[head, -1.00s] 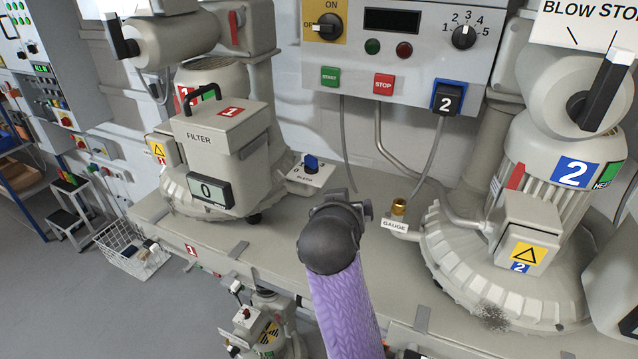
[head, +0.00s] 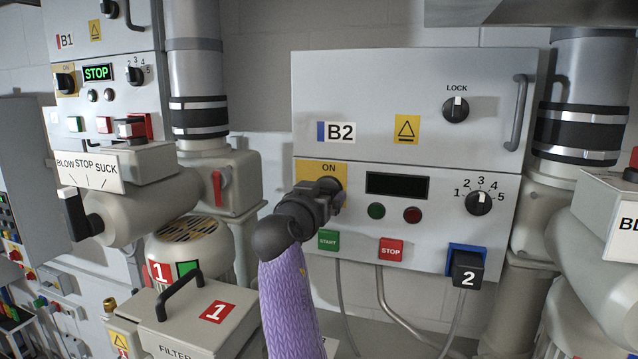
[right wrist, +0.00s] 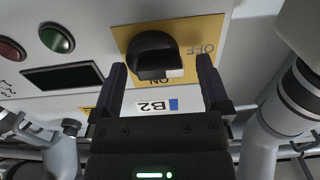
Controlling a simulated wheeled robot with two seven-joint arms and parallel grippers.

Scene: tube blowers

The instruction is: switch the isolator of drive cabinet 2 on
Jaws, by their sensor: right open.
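Drive cabinet 2 (head: 500,130), labelled B2, is on the wall in the middle of the head view. Its isolator is a black knob (right wrist: 153,55) on a yellow plate (head: 312,171); in the head view my gripper hides the knob. In the right wrist view, which is upside down, the knob's bar lies crosswise with its white end towards OFF. My right gripper (right wrist: 162,88) is open, with one finger on each side of the knob and nothing held. It also shows in front of the plate in the head view (head: 328,190). My left gripper is out of view.
The cabinet's dark display (head: 397,185), green START button (head: 328,240), red STOP button (head: 391,250) and selector (head: 479,202) lie right of or below the isolator. A LOCK knob (head: 456,109) is above. Cabinet B1 (head: 105,25) and blower 1's filter box (head: 190,310) stand left.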

